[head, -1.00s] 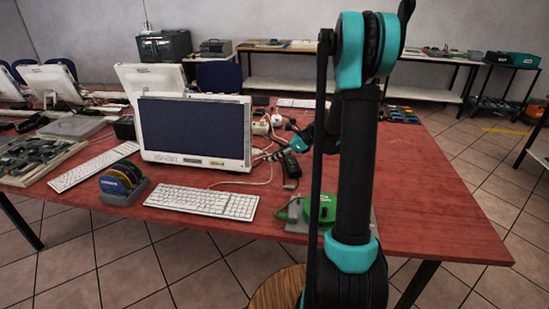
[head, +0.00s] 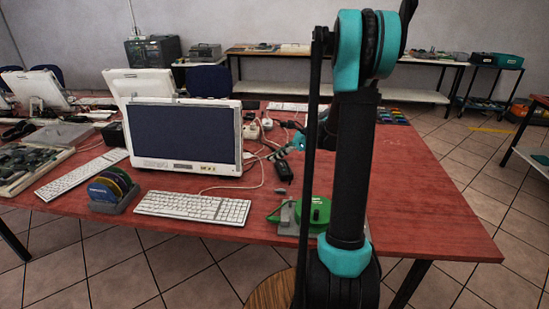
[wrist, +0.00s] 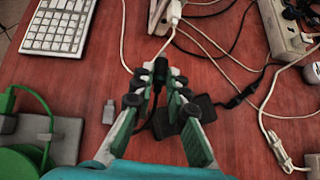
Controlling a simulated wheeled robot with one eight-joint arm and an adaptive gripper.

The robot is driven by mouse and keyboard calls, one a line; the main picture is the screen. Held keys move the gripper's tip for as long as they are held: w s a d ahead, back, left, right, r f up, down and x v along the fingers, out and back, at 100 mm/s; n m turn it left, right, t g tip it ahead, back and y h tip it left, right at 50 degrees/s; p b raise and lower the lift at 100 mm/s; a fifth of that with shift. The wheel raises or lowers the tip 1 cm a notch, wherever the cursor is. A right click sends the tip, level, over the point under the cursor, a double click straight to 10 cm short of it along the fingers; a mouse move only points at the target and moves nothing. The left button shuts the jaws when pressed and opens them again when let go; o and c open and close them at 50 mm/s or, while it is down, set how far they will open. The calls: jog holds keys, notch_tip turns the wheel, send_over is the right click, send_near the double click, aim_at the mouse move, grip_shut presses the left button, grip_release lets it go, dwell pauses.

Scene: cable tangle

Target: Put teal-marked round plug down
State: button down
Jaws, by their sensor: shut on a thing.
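In the wrist view my gripper (wrist: 161,82) points away over the red table, its fingertips closed around a small dark round plug (wrist: 160,70). A teal mark cannot be made out on the plug. A thin dark cable seems to run down from it between the fingers. Whether the plug touches the table cannot be told. In the head view my gripper (head: 291,148) is small, behind my arm, beside the cables right of the monitor, and the plug cannot be made out there.
A black adapter (wrist: 190,112) lies under the right finger. White cables (wrist: 215,55) and a power strip (wrist: 288,30) lie ahead and right. A grey connector (wrist: 108,112) lies left. A keyboard (wrist: 58,28) and green reel (wrist: 22,160) are further left. Bare table (wrist: 240,140) shows at lower right.

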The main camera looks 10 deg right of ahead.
jog(key=w+a+r+n+g, duration=0.1)
jog(key=w+a+r, duration=0.1)
jog(key=a+r, duration=0.6)
jog(key=f, duration=0.6)
jog(key=d+f, duration=0.1)
jog(key=f, duration=0.5)
jog(key=d+f, duration=0.1)
jog(key=f, duration=0.4)
jog(key=shift+w+d+f, duration=0.15)
jog(key=shift+f, duration=0.25)
jog(key=c, duration=1.5)
grip_release()
jog(key=shift+f, duration=0.1)
jog(key=v, duration=1.2)
